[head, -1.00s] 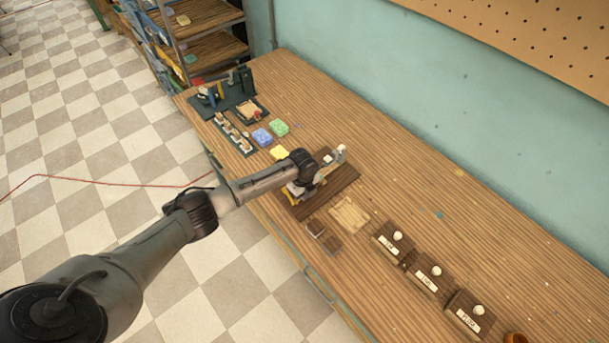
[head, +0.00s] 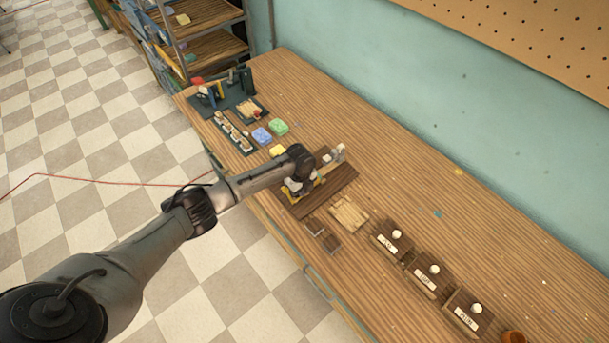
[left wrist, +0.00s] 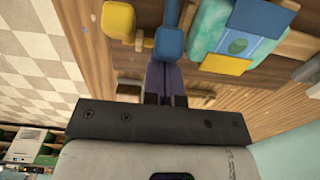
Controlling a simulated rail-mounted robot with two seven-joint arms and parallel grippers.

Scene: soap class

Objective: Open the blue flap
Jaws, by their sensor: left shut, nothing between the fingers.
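In the left wrist view, a small package with a teal marbled block (left wrist: 208,28) lies at the upper right. It has a dark blue flap (left wrist: 265,17), a lighter blue panel with a green leaf mark (left wrist: 240,47) and a yellow flap (left wrist: 226,64). To its left are a rounded blue piece (left wrist: 170,42) and a rounded yellow piece (left wrist: 118,20). My left gripper (left wrist: 166,98) is shut and empty, its dark fingertips beside the blue piece; contact cannot be told. In the head view my left gripper (head: 296,190) is over the dark wooden board (head: 325,190), hiding most of the package.
Yellow (head: 277,151), blue (head: 261,135) and green (head: 279,127) soaps lie farther back. A light wooden tray (head: 349,214) is beside the board. Three labelled boxes with white knobs, including the nearest (head: 468,314), stand toward the front. The wall-side tabletop is mostly clear.

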